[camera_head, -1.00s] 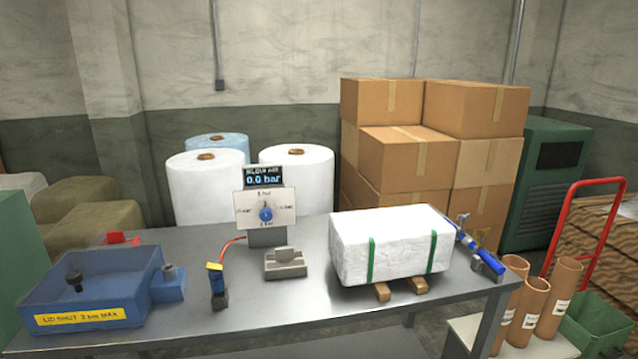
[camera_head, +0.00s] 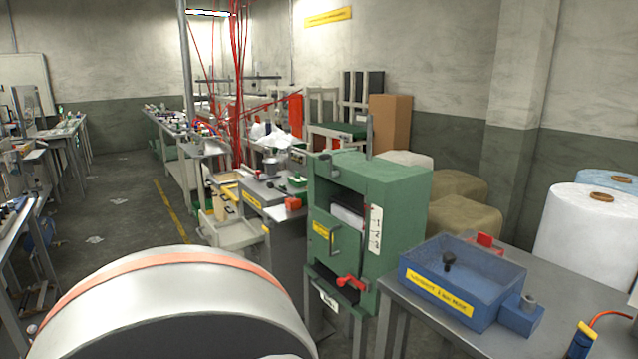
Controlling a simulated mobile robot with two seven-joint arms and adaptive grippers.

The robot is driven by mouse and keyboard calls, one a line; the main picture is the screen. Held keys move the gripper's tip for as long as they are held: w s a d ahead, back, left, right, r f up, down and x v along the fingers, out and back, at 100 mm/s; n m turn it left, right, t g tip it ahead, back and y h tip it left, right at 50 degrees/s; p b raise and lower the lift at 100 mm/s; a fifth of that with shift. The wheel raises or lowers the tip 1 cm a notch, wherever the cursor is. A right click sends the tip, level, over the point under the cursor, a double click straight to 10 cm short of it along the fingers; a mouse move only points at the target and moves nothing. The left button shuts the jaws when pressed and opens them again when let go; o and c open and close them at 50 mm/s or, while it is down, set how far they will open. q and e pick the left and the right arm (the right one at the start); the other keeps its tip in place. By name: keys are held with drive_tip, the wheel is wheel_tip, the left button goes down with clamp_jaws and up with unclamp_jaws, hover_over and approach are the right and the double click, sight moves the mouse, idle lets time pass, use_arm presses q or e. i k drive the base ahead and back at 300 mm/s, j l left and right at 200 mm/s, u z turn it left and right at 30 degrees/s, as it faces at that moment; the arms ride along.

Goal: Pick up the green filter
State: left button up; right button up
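I cannot make out a green filter for certain in the head view. A small green item (camera_head: 297,181) lies on the grey workbench left of the green cabinet, too small to identify. Neither of my grippers is in view.
A green cabinet (camera_head: 400,215) with a red handle (camera_head: 351,283) stands mid-right. A blue tub (camera_head: 485,270) with a yellow label sits on the grey table (camera_head: 590,270) at right. White rolls (camera_head: 590,235) stand behind it. An open floor aisle (camera_head: 115,215) runs at left.

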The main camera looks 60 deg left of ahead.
sight(297, 181)
drive_tip(key=u, duration=2.25)
drive_tip(key=z, duration=0.45)
drive_tip(key=i+j+z, duration=0.15)
drive_tip(key=j+z, duration=0.3)
drive_tip(key=i+j+z, duration=0.1)
drive_tip(key=j+z, duration=0.6)
drive_tip(key=j, duration=0.6)
drive_tip(key=j+z, duration=0.3)
drive_tip(key=j, duration=1.3)
drive_tip(key=k+j+z, duration=0.1)
drive_tip(key=j, duration=0.5)
drive_tip(key=k+j, duration=0.1)
drive_tip(key=j, duration=0.55)
